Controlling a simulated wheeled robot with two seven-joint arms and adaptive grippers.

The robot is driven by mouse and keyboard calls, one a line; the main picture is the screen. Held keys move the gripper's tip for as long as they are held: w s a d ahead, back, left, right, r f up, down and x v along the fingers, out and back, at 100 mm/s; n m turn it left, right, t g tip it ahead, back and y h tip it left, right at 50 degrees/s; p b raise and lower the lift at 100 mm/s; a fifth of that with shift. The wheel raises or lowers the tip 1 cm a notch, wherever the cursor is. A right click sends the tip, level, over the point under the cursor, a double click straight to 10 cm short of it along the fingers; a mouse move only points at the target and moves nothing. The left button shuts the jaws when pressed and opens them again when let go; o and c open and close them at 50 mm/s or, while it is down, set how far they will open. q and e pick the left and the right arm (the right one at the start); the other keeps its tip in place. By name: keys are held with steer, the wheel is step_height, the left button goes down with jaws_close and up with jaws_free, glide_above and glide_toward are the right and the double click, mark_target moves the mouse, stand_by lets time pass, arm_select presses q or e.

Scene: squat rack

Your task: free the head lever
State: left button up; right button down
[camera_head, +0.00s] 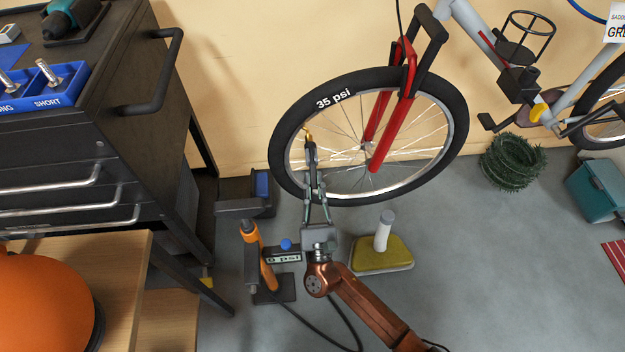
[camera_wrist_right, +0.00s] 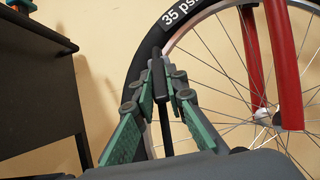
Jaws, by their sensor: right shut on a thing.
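My right gripper (camera_head: 311,160) reaches up to the left part of the bicycle wheel (camera_head: 460,130) and is shut on a dark, slim pump head (camera_wrist_right: 158,78). A black hose (camera_wrist_right: 165,128) runs down from the head between the fingers in the wrist view. A small yellow-orange piece (camera_head: 308,134) shows above the fingertips at the wheel's rim; I cannot tell if it is the head lever. The lever's position is not clear. My left gripper is not in view.
A black tool cabinet (camera_head: 90,145) with a bar handle stands at left. A green wire coil (camera_head: 513,163) and teal box (camera_head: 592,192) stand farther right.

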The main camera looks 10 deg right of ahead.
mark_target(314, 180)
steer(key=shift+w+t, duration=0.15)
steer(key=shift+t, duration=0.35)
stand_by(0.3)
steer(key=c, duration=1.9)
jaws_free()
steer(key=shift+c, duration=0.2)
step_height(314, 180, up, 10)
steer(key=shift+f, duration=0.1)
